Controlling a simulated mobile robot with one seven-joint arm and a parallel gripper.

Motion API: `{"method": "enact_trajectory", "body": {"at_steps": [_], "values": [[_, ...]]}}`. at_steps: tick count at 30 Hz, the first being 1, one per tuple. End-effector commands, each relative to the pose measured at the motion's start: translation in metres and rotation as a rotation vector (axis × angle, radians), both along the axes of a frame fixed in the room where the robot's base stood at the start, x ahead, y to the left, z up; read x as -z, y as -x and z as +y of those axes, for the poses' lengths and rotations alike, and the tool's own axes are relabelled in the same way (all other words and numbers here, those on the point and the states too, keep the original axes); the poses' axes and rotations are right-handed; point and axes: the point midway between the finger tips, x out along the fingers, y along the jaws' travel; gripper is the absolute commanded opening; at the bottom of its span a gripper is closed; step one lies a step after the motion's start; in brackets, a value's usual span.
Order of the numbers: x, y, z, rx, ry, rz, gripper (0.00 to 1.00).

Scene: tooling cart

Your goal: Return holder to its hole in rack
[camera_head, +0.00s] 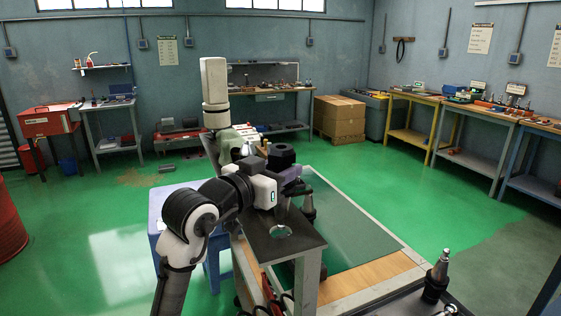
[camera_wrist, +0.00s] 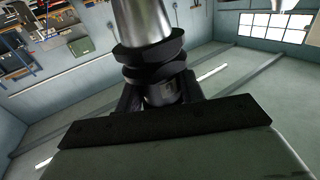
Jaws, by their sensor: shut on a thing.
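My gripper (camera_head: 287,178) is above the black top plate of the rack (camera_head: 258,247) in the head view. In the wrist view my gripper (camera_wrist: 160,94) is shut around the holder (camera_wrist: 145,22), which has a smooth silver taper and black flanges. The jaws hold it at the dark part beside the flanges. A round open hole (camera_head: 280,231) shows in the plate just below.
Another holder (camera_head: 437,274), black with a silver tip, stands at the front right. A dark object (camera_head: 308,206) is close to the rack's right side. A green mat (camera_head: 345,225) covers the cart top. A blue stool (camera_head: 170,211) is left of the rack.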

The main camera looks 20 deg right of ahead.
Motion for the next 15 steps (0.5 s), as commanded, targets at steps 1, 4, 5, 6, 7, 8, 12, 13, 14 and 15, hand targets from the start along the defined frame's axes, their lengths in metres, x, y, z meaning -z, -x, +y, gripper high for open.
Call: {"method": "enact_trajectory", "body": {"at_steps": [1, 4, 5, 6, 7, 8, 12, 13, 14, 15], "values": [[0.001, 0.0, 0.001, -0.002, 0.005, -0.004, 0.0], [0.006, 0.0, 0.001, -0.002, 0.005, -0.003, 0.0], [0.008, 0.0, 0.001, -0.002, 0.005, -0.003, 0.0], [0.011, 0.0, 0.001, -0.002, 0.005, -0.004, 0.0], [0.013, 0.0, 0.001, -0.002, 0.005, -0.004, 0.0], [0.015, 0.0, 0.001, -0.002, 0.004, -0.005, 0.0], [0.024, 0.0, 0.001, -0.002, 0.004, -0.005, 0.0], [0.025, 0.0, 0.001, -0.002, 0.005, -0.004, 0.0], [0.027, 0.0, 0.001, -0.002, 0.005, -0.004, 0.0], [0.029, 0.0, 0.001, -0.002, 0.006, -0.004, 0.0]]}}
